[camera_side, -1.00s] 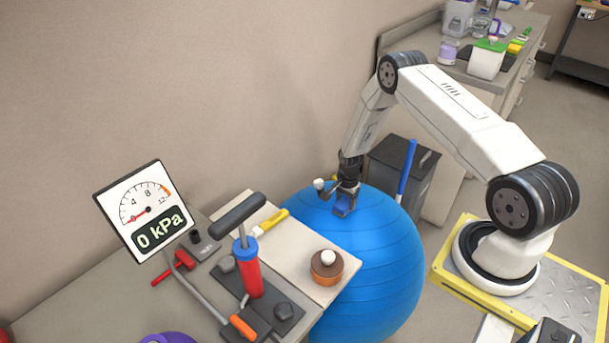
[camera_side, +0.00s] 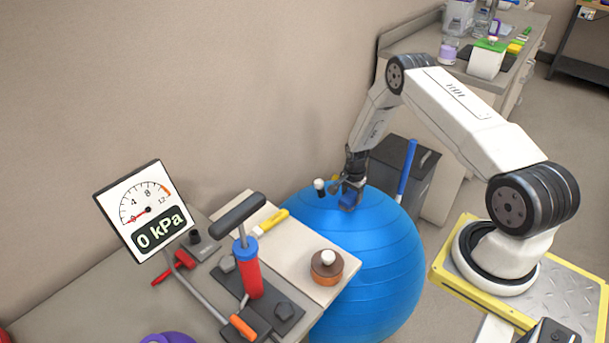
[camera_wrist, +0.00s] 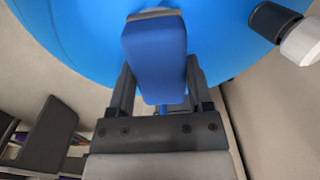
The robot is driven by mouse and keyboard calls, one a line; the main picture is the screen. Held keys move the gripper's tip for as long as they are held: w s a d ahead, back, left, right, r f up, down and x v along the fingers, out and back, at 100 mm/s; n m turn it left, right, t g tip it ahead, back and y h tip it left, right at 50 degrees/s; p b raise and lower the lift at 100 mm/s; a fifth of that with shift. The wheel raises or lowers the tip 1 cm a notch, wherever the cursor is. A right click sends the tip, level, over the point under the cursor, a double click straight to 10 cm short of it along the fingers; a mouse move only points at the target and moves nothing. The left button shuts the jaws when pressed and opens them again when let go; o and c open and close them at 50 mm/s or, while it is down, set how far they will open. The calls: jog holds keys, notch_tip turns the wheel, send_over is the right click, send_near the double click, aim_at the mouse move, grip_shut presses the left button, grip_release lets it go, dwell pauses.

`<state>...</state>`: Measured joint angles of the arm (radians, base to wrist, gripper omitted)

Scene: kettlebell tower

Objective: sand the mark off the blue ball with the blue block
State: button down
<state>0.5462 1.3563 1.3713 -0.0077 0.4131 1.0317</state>
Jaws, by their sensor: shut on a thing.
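The large blue ball (camera_side: 375,260) stands on the floor beside the bench. My gripper (camera_side: 352,184) is over the top of the ball, pointing down. It is shut on the blue block (camera_wrist: 155,55), which lies between the two fingers in the wrist view. The block (camera_side: 349,201) is at the ball's upper surface and looks to be touching it, though the contact itself is hidden. A grey layer shows along the block's far edge in the wrist view. I cannot make out the mark on the ball in either view.
A black and white valve piece (camera_side: 320,187) sticks up from the ball just left of my gripper. The bench (camera_side: 245,210) at left holds a red pump (camera_side: 249,270), an orange pot (camera_side: 326,267) and a yellow-handled tool (camera_side: 272,220). A grey bin (camera_side: 410,170) stands behind the ball.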

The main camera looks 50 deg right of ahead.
aim_at(346, 200)
jog(key=shift+a+f, duration=0.1)
jog(key=shift+a, duration=2.05)
jog(key=shift+d, duration=0.1)
jog(key=shift+d, duration=0.4)
jog(key=shift+r, duration=1)
jog(key=shift+d, duration=0.1)
